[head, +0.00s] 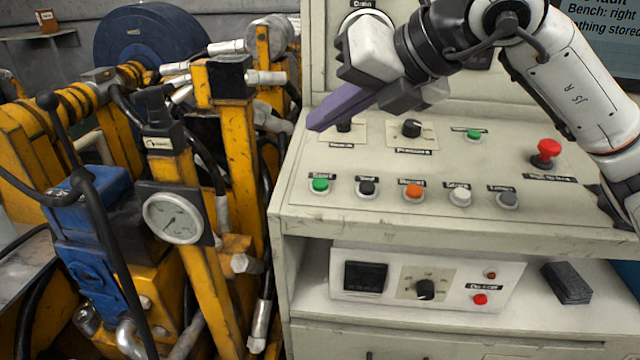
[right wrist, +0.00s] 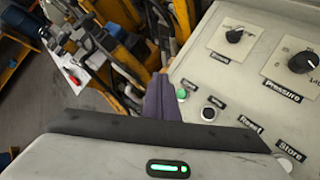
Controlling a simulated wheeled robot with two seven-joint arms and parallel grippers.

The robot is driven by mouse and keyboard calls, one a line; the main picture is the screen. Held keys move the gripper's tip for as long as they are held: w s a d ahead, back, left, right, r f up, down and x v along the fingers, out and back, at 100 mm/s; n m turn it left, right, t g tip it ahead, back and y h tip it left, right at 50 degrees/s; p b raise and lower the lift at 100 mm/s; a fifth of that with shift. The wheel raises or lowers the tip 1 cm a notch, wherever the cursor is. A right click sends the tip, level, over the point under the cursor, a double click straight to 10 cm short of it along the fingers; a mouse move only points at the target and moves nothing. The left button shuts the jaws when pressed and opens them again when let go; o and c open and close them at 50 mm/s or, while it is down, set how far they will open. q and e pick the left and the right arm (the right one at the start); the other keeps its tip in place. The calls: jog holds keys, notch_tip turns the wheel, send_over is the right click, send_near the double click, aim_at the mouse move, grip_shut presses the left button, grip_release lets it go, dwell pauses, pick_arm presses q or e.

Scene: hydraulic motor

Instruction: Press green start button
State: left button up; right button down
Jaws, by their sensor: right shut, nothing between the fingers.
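The green start button (head: 319,185) is at the left end of the lower button row on the sloped control panel (head: 395,222). In the right wrist view, the green button (right wrist: 182,93) shows just right of the purple fingers. My right gripper (head: 314,123) has purple fingers, shut and empty, pointing down and left. In the head view, their tips are above the panel's upper left edge, up the picture from the green button and apart from it. The fingers (right wrist: 163,98) also show in the right wrist view. My left gripper is not in view.
A black button (head: 367,187), an orange button (head: 413,191) and pale buttons continue the row. Dark knobs (head: 411,128), another small green button (head: 474,135) and a red mushroom button (head: 547,150) sit higher. A yellow hydraulic rig with a gauge (head: 173,218) stands close on the left.

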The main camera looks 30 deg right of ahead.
jog(key=b, duration=0.5)
send_over(320, 184)
jog(key=s, duration=0.2)
jog(key=f, duration=0.7)
jog(key=shift+w+d+f, duration=0.1)
jog(key=shift+w+f, duration=0.05)
jog(key=shift+w, duration=0.1)
jog(key=shift+f+b, duration=0.35)
jog(key=shift+b, duration=0.1)
jog(key=shift+r, duration=0.1)
dwell(0.3)
jog(key=shift+w+d+f+b, duration=0.1)
jog(key=shift+f+b, duration=0.35)
jog(key=shift+b, duration=0.05)
